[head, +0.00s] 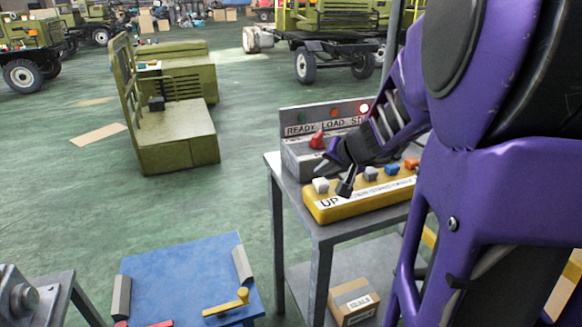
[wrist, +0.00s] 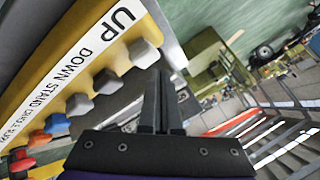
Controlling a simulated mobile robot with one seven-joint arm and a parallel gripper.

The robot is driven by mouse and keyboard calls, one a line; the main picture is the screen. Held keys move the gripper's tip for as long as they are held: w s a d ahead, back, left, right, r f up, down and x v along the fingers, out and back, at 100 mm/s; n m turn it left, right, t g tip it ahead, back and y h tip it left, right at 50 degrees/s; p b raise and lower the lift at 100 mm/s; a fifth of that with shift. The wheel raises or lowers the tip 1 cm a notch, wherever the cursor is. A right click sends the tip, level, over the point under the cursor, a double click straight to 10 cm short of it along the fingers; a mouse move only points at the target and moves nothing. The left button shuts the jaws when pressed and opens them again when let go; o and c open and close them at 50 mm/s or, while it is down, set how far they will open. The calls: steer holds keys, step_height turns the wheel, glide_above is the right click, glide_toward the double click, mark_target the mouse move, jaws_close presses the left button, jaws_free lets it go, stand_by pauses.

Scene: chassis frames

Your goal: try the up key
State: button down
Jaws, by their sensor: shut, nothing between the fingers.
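A yellow key box (head: 355,204) lies on a small grey table, its front label starting with "UP". The up key (head: 321,185) is the pale grey key at the box's left end, beside the "UP" lettering; it also shows in the wrist view (wrist: 145,53). My gripper (head: 345,190) is shut and empty, its tips pointing down just right of the up key in the head view. In the wrist view the closed fingers (wrist: 162,72) end close beside the up key. I cannot tell whether they touch the box. My gripper hides part of the key row.
Other keys stand along the box, including a blue one (head: 391,171) and an orange one (head: 411,163). Behind is a grey panel (head: 296,117) marked "READY LOAD ST…" with its right lamp (head: 364,108) lit, and a red knob (head: 318,141). A blue platform (head: 180,280) stands front left.

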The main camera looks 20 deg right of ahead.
mark_target(323, 184)
steer(key=shift+r, duration=0.1)
steer(key=shift+r+p, duration=1.8)
steer(key=shift+r, duration=0.65)
